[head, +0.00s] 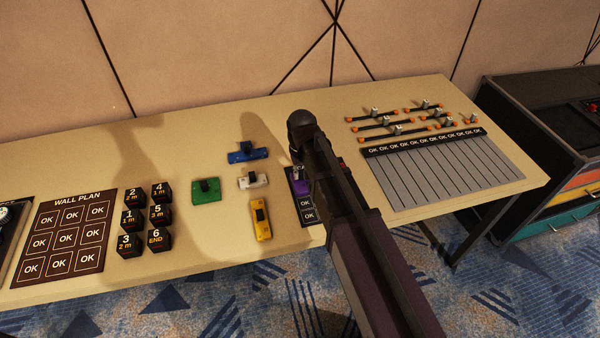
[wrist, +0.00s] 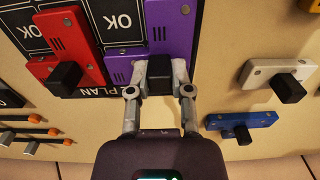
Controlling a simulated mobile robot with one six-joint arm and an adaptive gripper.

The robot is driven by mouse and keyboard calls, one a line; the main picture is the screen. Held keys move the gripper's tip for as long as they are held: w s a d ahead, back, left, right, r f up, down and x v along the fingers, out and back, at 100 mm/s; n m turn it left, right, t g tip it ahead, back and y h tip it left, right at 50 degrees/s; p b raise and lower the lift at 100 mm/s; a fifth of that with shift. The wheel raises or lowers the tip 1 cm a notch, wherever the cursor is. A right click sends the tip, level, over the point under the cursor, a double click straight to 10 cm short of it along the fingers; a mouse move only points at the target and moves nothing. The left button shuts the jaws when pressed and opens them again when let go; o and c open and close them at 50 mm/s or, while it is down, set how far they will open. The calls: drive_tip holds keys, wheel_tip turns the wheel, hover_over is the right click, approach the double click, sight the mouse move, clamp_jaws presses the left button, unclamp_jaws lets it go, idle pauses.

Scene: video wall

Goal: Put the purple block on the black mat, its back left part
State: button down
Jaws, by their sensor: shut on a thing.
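The purple block (wrist: 168,35) has a black knob (wrist: 160,72), and my gripper (wrist: 162,76) is shut on that knob. In the head view a small part of the purple block (head: 302,187) shows beside my arm. The black mat (wrist: 100,8) has white OK cells and a lettered back strip. The block lies over its back left part as the head view has it; I cannot tell whether it touches the mat. A red block (wrist: 65,35) with a black knob is on the mat beside it. My arm hides most of the mat (head: 308,205) in the head view.
Blue (head: 248,155), white (head: 253,181), green (head: 206,191) and yellow (head: 261,222) blocks stand on the table left of the mat. A slider board (head: 440,170) lies to the right. Black numbered cubes (head: 158,215) and the wall plan board (head: 65,240) are further left.

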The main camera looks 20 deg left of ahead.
sight(301, 171)
drive_tip(key=shift+f, duration=0.2)
drive_tip(key=c, duration=0.5)
unclamp_jaws()
drive_tip(key=shift+r, duration=0.1)
drive_tip(key=shift+c, duration=0.2)
drive_tip(key=shift+r, duration=0.15)
wheel_tip(301, 171, up, 12)
drive_tip(key=p, duration=1.2)
drive_tip(key=shift+d, duration=0.1)
